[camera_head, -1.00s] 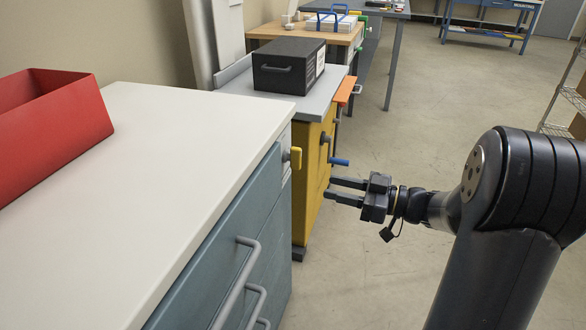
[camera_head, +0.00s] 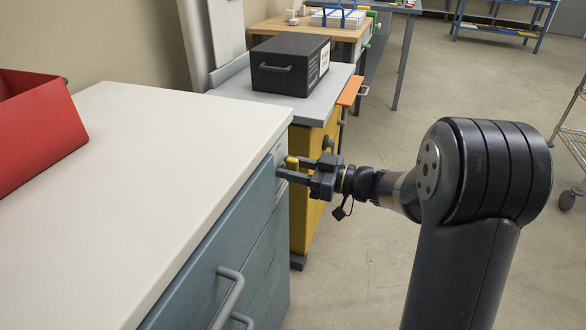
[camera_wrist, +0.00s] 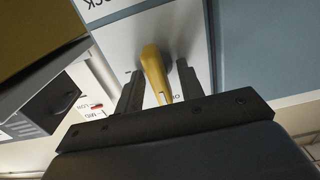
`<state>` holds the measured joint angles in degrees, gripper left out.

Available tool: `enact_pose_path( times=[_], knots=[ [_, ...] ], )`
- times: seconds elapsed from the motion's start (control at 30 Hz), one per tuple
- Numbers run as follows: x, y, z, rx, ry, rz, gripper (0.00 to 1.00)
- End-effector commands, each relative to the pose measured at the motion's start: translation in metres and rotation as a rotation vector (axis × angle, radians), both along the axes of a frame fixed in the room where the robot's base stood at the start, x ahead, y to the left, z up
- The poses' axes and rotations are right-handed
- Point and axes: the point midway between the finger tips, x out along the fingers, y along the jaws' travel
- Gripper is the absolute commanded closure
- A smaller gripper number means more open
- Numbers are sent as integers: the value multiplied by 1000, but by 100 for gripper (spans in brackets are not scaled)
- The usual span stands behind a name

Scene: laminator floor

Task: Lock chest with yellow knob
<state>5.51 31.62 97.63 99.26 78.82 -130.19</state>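The chest (camera_head: 215,262) is blue-grey with a pale top and stands at the left. Its yellow knob (camera_head: 292,162) sits on a light plate at the upper right of the front. My gripper (camera_head: 284,168) is at this plate, with its fingers on either side of the knob. In the wrist view the yellow knob (camera_wrist: 155,72) stands between the two dark fingers of my gripper (camera_wrist: 160,80), with a gap showing on its right. The fingers are apart; I cannot tell whether the left one touches it. The plate's lettering is partly cut off or hidden.
A red bin (camera_head: 38,130) stands on the chest top. Behind is a yellow cabinet (camera_head: 306,205) with a grey top and a black box (camera_head: 290,66) on it. A wire rack (camera_head: 573,140) stands at the right; floor between is clear.

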Motion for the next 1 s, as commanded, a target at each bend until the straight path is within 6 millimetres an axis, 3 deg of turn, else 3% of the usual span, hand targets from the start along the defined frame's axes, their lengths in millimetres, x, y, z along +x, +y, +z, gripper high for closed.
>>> enact_pose_path(
  times=[0.23, 0.6, 1.0],
  knots=[
    [0, 0, 0, 0, 0, 0, 65],
    [0, 0, 0, 0, 1, 0, 94],
    [0, 0, -2, 30, 83, 0, 94]
  ],
)
